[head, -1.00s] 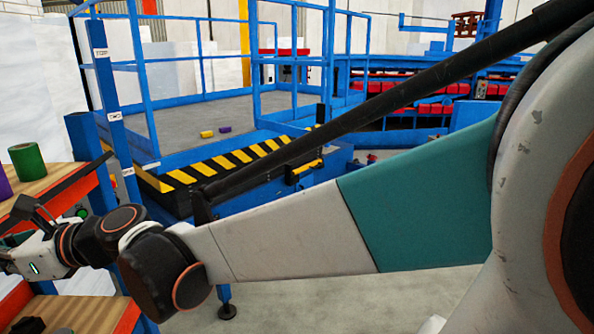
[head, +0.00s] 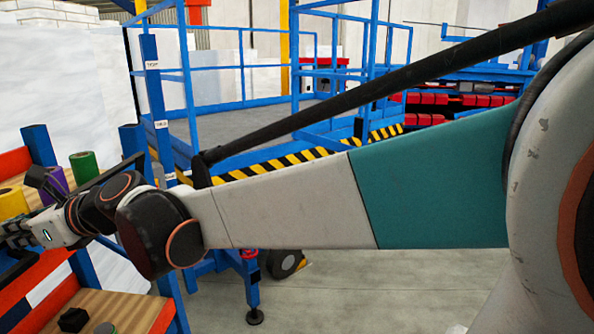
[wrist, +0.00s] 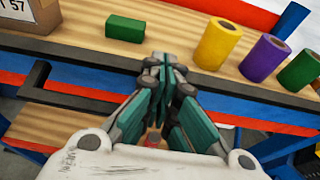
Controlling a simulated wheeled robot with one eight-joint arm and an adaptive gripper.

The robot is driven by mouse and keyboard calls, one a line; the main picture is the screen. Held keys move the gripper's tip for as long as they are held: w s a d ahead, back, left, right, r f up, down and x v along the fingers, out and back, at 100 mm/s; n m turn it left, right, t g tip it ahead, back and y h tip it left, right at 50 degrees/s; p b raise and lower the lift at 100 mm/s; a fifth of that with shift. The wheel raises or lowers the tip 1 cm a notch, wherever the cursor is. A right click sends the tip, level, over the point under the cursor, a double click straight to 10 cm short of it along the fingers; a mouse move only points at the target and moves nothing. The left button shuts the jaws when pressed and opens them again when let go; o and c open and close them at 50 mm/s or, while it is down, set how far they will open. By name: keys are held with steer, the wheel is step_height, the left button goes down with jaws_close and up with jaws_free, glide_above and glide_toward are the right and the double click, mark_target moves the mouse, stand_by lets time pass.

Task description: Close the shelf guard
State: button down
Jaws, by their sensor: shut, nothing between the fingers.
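The shelf guard appears to be the black bar (wrist: 80,100) running along the front of the upper shelf in the wrist view, with a bent end at the left. In the head view a dark bar (head: 110,175) slants along the shelf behind my arm; I cannot tell if it is latched. My gripper (wrist: 168,72) is shut and empty, its fingertips over the shelf's front edge. It hides the middle of the bar, and contact cannot be told. In the head view my gripper is at the far left, partly cut off.
On the upper shelf (wrist: 75,50) stand a green block (wrist: 125,28), a yellow roll (wrist: 217,44), a purple roll (wrist: 265,58), a green roll (wrist: 300,70) and a box (wrist: 30,12). A lower wooden shelf (head: 115,310) holds small items. Blue posts (head: 38,145) flank the rack.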

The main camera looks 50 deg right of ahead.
steer(key=shift+w+a+r, duration=0.35)
steer(key=shift+w+r, duration=0.05)
steer(key=shift+w, duration=0.4)
